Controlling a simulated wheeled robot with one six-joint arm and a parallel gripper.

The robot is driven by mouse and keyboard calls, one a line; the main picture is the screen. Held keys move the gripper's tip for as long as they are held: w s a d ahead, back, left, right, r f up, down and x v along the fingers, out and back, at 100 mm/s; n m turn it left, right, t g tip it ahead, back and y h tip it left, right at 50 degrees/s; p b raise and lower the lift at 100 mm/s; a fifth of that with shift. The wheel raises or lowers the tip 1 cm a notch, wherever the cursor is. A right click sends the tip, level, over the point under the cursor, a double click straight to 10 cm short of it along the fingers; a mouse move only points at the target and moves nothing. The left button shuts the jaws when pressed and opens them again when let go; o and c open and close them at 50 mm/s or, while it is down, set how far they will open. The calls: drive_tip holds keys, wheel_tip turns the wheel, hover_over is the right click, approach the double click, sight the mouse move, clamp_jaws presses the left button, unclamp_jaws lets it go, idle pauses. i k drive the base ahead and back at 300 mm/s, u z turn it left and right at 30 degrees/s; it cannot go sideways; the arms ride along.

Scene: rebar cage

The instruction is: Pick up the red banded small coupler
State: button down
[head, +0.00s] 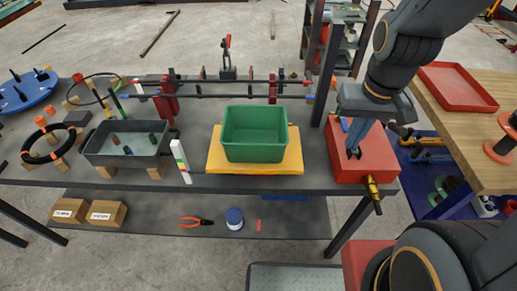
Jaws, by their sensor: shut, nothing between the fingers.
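Several small couplers stand or lie in the dark grey tray (97,150) at the left of the bench. One small coupler (116,140) near the tray's back left looks reddish and may be the red banded one; the bands are too small to tell for certain. My gripper (354,155) is far to the right of the tray, pointing down over a red box (345,173). Its fingers are together and hold nothing. Whether the fingertips touch the box I cannot tell.
A green bin (255,151) on a yellow mat (214,160) stands between tray and gripper. A white upright marker (181,163) is beside the tray. Bars on red stands (166,103) run behind. A brass fitting (373,190) sticks out at the red box's front.

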sight(114, 137)
drive_tip(key=k, duration=0.5)
drive_tip(key=u, duration=2.9)
drive_tip(key=k, duration=0.85)
drive_tip(key=z, duration=1)
drive_tip(key=i, duration=1)
drive_tip(key=u, duration=0.8)
